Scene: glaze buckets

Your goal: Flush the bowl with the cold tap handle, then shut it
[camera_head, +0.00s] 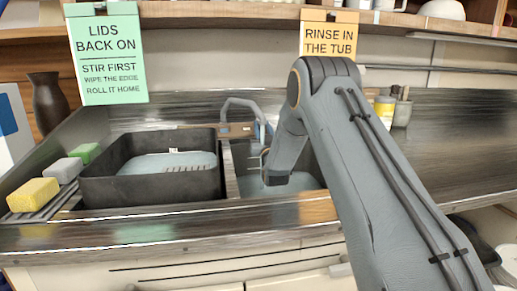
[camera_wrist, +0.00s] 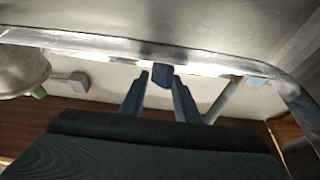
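The sink bowl (camera_head: 309,181) lies in the metal counter at the middle of the head view, partly hidden by my arm. A grey tap spout (camera_head: 240,102) arches behind it. I cannot make out running water. My gripper (camera_wrist: 161,78) shows in the wrist view with its two fingers apart. A small dark blue block (camera_wrist: 162,76), perhaps the cold tap handle, sits between the fingertips or just beyond them. It lies close to both tips, and I cannot tell whether they touch it. In the head view the gripper's fingertips cannot be made out.
A black tub (camera_head: 136,186) stands left of the bowl. Yellow, grey and green sponges (camera_head: 34,195) lie at the far left. Two signs hang from the shelf (camera_head: 225,14). The counter at right (camera_head: 455,140) is clear.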

